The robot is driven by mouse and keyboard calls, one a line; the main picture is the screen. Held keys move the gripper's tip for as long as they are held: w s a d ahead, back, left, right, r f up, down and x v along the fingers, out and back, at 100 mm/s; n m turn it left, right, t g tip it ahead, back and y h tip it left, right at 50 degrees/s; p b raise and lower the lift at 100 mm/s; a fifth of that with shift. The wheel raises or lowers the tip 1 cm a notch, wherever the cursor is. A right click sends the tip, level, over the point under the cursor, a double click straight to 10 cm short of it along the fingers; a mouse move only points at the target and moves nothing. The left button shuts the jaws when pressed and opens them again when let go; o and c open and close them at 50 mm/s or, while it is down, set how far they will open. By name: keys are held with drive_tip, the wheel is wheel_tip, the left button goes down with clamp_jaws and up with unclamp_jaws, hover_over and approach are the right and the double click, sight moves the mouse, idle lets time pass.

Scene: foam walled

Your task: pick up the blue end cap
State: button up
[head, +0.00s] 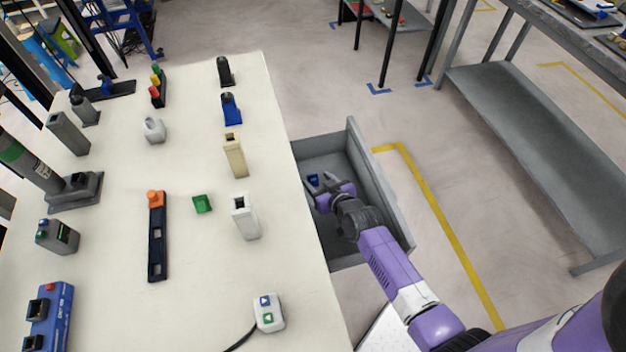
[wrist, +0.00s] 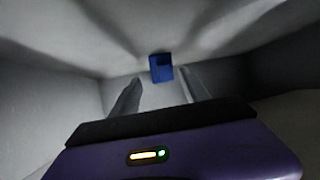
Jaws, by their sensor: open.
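The blue end cap (head: 314,180) lies inside the open grey drawer (head: 377,189) at the right side of the table. In the wrist view the blue end cap (wrist: 161,68) is a small blue block with a darker recess, ahead of and roughly between the fingertips. My gripper (head: 318,197) reaches down into the drawer, close to the end cap. In the wrist view my gripper (wrist: 157,85) has its two fingers apart with nothing held between them. Whether a finger touches the end cap cannot be told.
The drawer walls stand close around my gripper. The white table (head: 190,260) beside it holds several items, among them a green square piece (head: 202,204), a white holder (head: 245,218) and a button box (head: 268,313). Open floor lies right of the drawer, before a grey shelf (head: 540,150).

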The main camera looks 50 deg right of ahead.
sight(315, 179)
drive_tip(key=shift+x, duration=1.8)
drive_tip(key=shift+a, duration=0.15)
clamp_jaws()
